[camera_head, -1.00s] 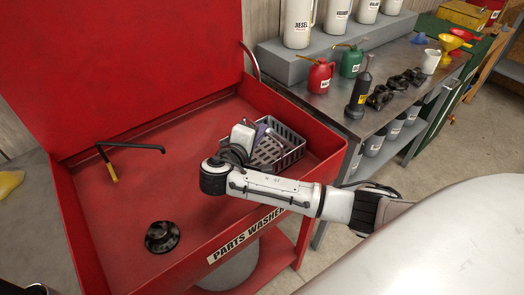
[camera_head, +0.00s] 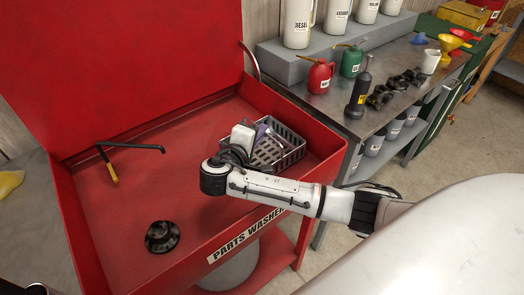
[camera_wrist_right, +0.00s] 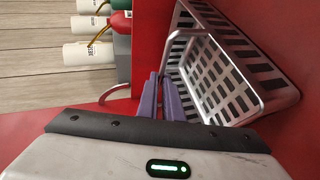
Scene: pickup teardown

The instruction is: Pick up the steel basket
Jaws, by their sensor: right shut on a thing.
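The steel basket (camera_head: 283,153), grey with slotted walls, sits in the right part of the red parts washer (camera_head: 150,185). In the right wrist view the basket (camera_wrist_right: 225,75) fills the upper right, with its wire handle in front of its near side. My right gripper (camera_head: 262,133) is at the basket's left side, its wrist partly hiding the basket. In the right wrist view the purple fingers of the right gripper (camera_wrist_right: 168,92) are close together at the handle's end and shut on the basket. The basket looks empty. My left gripper is not in view.
A steel bench (camera_head: 340,105) at the right holds a red oil can (camera_head: 320,76), a green oil can (camera_head: 352,62) and dark parts.

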